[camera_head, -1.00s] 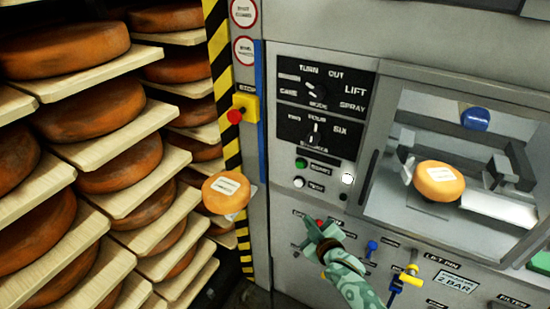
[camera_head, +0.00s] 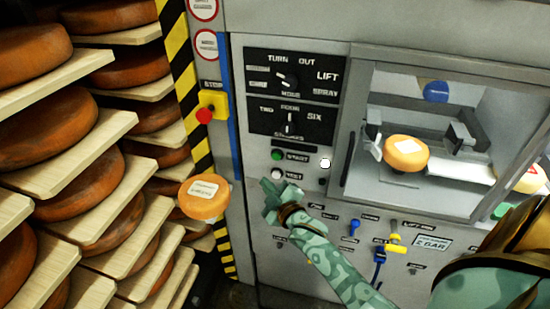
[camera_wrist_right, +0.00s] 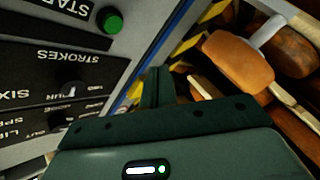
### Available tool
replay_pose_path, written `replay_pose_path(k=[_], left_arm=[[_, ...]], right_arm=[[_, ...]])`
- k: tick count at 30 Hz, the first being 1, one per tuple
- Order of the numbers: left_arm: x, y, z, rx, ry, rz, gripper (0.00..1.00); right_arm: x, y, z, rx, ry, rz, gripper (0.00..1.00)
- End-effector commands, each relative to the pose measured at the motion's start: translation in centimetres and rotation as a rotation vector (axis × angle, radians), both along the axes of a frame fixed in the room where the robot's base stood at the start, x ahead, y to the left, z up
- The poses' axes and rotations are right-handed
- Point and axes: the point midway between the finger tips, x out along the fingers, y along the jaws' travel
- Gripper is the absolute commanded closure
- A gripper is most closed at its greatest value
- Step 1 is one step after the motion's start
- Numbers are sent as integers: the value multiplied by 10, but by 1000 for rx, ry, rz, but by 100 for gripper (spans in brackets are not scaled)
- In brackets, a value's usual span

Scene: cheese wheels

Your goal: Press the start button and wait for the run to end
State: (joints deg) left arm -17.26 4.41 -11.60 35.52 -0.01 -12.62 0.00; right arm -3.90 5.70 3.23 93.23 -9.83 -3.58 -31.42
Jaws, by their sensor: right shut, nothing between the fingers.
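The green start button (camera_head: 277,155) is on the machine's front panel, above the pale test button (camera_head: 277,174). It also shows in the right wrist view (camera_wrist_right: 111,20), beside the upside-down START lettering. My right gripper (camera_head: 270,192) is shut and empty, in front of the panel just below the test button. In the wrist view its fingers (camera_wrist_right: 158,85) point past the panel's edge, apart from the green button. Behind the machine's window (camera_head: 440,125), an orange cheese wheel (camera_head: 406,153) sits under a blue round part (camera_head: 436,92). My left gripper is not in view.
A mode dial (camera_head: 288,80) and strokes dial (camera_head: 290,122) sit above the buttons. A red stop button (camera_head: 204,116) on a yellow box is to the left. Cheese shelves (camera_head: 85,180) fill the left.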

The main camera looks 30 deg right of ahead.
Motion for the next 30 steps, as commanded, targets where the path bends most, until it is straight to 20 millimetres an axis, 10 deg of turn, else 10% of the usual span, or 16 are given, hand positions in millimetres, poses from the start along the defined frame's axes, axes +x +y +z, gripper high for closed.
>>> replay_pose_path(k=[15,30], left_arm=[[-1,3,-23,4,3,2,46],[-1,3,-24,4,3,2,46]], right_arm=[[44,-51,-1,-2,-1,-1,100],[52,-61,0,1,0,0,100]])
